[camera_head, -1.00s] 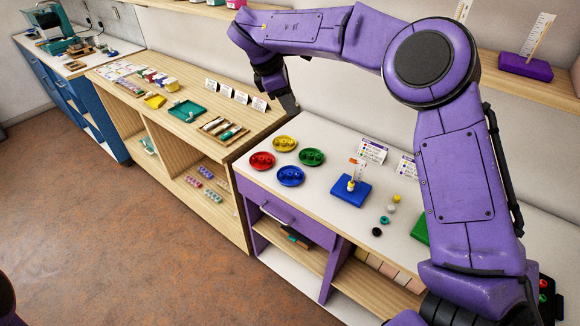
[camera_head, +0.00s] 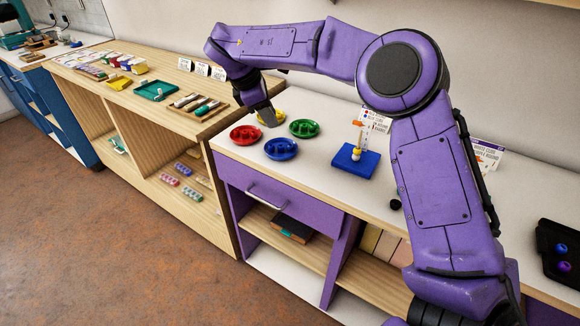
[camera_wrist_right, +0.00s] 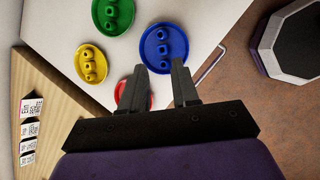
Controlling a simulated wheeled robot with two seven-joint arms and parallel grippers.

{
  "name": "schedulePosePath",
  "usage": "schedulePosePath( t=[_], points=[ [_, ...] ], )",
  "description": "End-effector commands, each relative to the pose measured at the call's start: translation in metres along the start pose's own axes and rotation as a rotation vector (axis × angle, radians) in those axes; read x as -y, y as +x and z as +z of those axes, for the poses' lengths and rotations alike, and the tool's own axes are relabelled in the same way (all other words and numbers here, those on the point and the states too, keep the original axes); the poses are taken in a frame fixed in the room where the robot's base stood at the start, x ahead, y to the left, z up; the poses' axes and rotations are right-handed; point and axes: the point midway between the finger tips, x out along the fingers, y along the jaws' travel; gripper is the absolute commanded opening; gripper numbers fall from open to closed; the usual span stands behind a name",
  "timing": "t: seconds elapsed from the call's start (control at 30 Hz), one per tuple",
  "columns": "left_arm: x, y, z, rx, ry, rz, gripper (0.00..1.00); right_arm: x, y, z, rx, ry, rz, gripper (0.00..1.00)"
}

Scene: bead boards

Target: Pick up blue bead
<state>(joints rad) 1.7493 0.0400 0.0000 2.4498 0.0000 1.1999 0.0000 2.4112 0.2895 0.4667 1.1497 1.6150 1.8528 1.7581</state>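Blue beads (camera_wrist_right: 162,35) sit in a row in a round blue dish (camera_wrist_right: 184,32) in the right wrist view. The blue dish (camera_head: 281,155) stands at the left of the white counter in the head view. My right gripper (camera_head: 268,115) is above the dishes, near the yellow and blue ones. In the wrist view my right gripper (camera_wrist_right: 159,68) has its two fingers apart with nothing between them. The fingertips overlap the near edge of the blue dish in the picture; their height above it is hard to tell. My left gripper is not in view.
Red (camera_head: 245,135), green (camera_head: 304,128) and yellow (camera_wrist_right: 90,80) dishes crowd around the blue one. A blue board (camera_head: 355,172) with an upright peg stands to the right. A wooden shelf unit (camera_head: 140,75) adjoins on the left. The counter's front edge is close to the dishes.

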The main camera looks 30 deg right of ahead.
Motion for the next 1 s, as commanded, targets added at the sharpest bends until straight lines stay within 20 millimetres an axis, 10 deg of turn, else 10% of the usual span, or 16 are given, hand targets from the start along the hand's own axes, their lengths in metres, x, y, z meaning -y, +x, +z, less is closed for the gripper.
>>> schedulePosePath(
  t=[0.7, 1.0],
  points=[
    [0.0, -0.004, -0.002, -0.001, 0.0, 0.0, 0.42, 0.003, 0.11, 0.003, 0.0, 0.0, -0.002, 0.3],
    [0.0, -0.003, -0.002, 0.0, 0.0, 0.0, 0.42, 0.004, 0.119, 0.002, 0.0, -0.001, -0.001, 0.21]
  ],
)
